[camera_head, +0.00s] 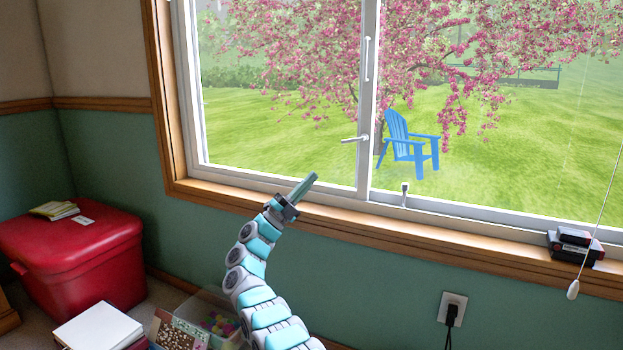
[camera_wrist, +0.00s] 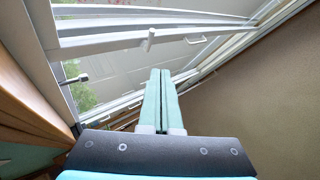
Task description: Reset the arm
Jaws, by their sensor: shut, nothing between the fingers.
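My gripper (camera_head: 305,184) is raised in front of the window, at the height of its lower frame in the head view. My arm curves up to it from the bottom of the picture. The fingers point up and to the right. In the wrist view, the two green fingers (camera_wrist: 160,100) lie together, shut with nothing between them. The window frame and a plain wall lie beyond them in that view.
The window (camera_head: 366,100) has a wooden sill (camera_head: 450,240) with dark boxes (camera_head: 575,245) at its right. A red chest (camera_head: 75,255) stands left on the floor. A clear bin (camera_head: 222,315) and white books (camera_head: 98,328) lie below. A pull cord (camera_head: 573,290) hangs right.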

